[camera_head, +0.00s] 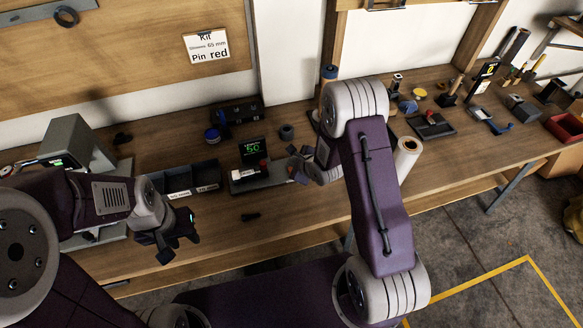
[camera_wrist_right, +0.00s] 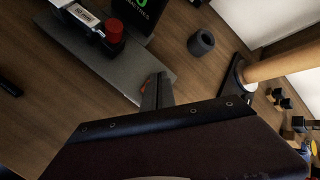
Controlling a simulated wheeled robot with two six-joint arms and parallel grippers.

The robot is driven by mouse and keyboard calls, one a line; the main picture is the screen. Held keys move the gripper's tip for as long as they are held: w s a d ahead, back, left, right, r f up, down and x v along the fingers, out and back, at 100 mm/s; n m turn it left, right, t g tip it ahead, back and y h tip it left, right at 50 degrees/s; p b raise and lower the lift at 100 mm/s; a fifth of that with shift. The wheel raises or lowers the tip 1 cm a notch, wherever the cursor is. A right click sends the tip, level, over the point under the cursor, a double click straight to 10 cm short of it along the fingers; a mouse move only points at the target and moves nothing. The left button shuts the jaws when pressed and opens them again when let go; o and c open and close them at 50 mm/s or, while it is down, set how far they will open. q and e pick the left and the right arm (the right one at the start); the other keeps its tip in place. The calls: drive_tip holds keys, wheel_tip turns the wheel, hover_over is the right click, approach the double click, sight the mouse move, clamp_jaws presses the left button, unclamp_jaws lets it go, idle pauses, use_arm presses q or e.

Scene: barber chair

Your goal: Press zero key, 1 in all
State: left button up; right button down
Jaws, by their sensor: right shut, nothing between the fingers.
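A measuring device with a dark display (camera_head: 252,150) and green digits stands on a grey base plate (camera_head: 262,183) on the workbench. The base also shows in the right wrist view (camera_wrist_right: 118,78). A small orange-red spot (camera_wrist_right: 146,84), possibly the key, shows at the base's end beside my right fingertips; its marking is unreadable. My right gripper (camera_head: 297,168) is shut and empty at the right end of the base. Its fingers (camera_wrist_right: 158,92) partly cover that end; I cannot tell whether they touch. My left gripper (camera_head: 178,250) is open and empty in front of the bench, left of the device.
Dark bins (camera_head: 195,178) stand to the left. A dark cup (camera_head: 287,132) stands behind, and a white roll (camera_head: 406,155) at the right. The bench front is mostly clear around a small dark piece (camera_head: 250,216).

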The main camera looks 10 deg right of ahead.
wheel_tip(320, 180, up, 4)
drive_tip(key=p, duration=0.3)
drive_tip(key=shift+r, duration=0.2)
drive_tip(key=shift+f, duration=0.1)
idle(0.4)
